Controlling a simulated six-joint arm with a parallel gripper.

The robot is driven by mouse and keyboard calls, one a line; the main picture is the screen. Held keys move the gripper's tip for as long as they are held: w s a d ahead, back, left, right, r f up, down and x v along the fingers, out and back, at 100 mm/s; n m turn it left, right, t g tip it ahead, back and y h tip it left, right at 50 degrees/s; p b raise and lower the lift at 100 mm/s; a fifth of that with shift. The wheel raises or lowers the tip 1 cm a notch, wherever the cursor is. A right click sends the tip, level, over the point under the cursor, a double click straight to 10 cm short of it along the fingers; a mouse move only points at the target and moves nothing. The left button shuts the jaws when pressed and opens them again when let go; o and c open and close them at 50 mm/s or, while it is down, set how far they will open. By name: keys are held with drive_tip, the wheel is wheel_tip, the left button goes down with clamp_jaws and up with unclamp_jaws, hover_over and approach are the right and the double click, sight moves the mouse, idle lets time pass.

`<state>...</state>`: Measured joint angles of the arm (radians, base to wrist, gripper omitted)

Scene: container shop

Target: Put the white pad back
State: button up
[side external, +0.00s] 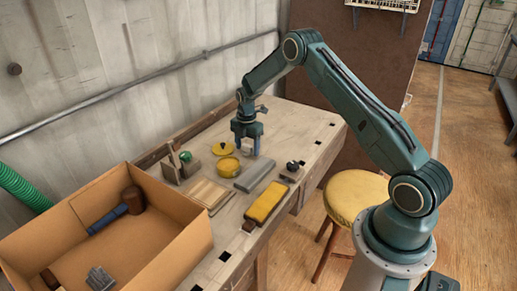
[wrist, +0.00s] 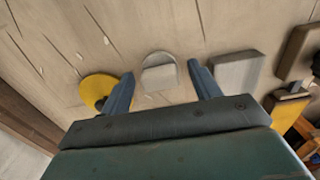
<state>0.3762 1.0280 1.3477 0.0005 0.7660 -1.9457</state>
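The white pad (wrist: 160,76), a small pale piece with one rounded end, shows in the wrist view between the two fingers of my gripper (wrist: 161,68). There is a gap between the pad and each finger, so the fingers stand apart and do not grip it. In the side external view my gripper (side external: 247,152) points down at the far part of the workbench. The pad is mostly hidden by the fingers there. I cannot tell exactly how high the fingertips are above the bench.
A yellow tin (side external: 229,168) and yellow disc (side external: 223,149) are near my gripper. A grey bar (side external: 255,173), yellow block (side external: 265,203), wooden board (side external: 207,195) and dark-knobbed block (side external: 292,171) lie nearer. A cardboard box (side external: 178,241) holding a mallet (side external: 129,203) stands at left.

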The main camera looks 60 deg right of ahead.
drive_tip(key=shift+r, duration=0.15)
wheel_tip(320, 180, up, 12)
idle(0.7)
idle(0.5)
wheel_tip(320, 180, up, 12)
drive_tip(key=m+t, duration=0.1)
drive_tip(key=m, duration=0.3)
hover_over(247, 145)
drive_tip(key=s+a, duration=0.5)
drive_tip(key=a, duration=0.2)
drive_tip(key=s+a+r+m+t, duration=0.2)
drive_tip(key=s+a+r+m, duration=0.35)
drive_tip(key=s+r, duration=0.3)
drive_tip(key=s+a+m+t, duration=0.1)
drive_tip(key=s+a+m, duration=0.3)
drive_tip(key=s, duration=0.6)
drive_tip(key=s+a+m+t, duration=0.1)
drive_tip(key=s+a+m, duration=0.3)
drive_tip(key=s, duration=0.7)
drive_tip(key=shift+s+a+t, duration=0.15)
drive_tip(key=shift+s+t, duration=0.1)
drive_tip(key=shift+t, duration=0.05)
